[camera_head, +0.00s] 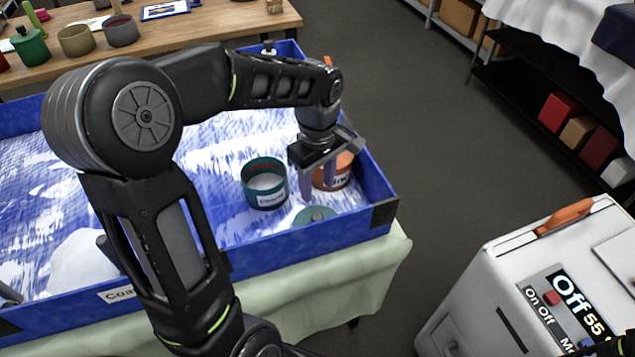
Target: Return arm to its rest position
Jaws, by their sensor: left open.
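My left arm reaches in from the lower left over a blue tray (300,236). My left gripper (322,185) points down inside the tray near its right end, with its jaws open. An orange labelled pot (342,177) stands right beside the fingers and is partly hidden by the gripper. A green open pot (265,183) with a white label stands just left of the gripper. A green lid (316,215) lies in front of the fingers. I cannot tell whether the fingers touch the orange pot.
The tray stands on a table with a pale green cloth (350,280). A white machine (540,280) with an orange handle stands at the lower right. A wooden table (200,22) with several pots is behind. Shelves with boxes (560,110) stand at the right. Dark floor between is clear.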

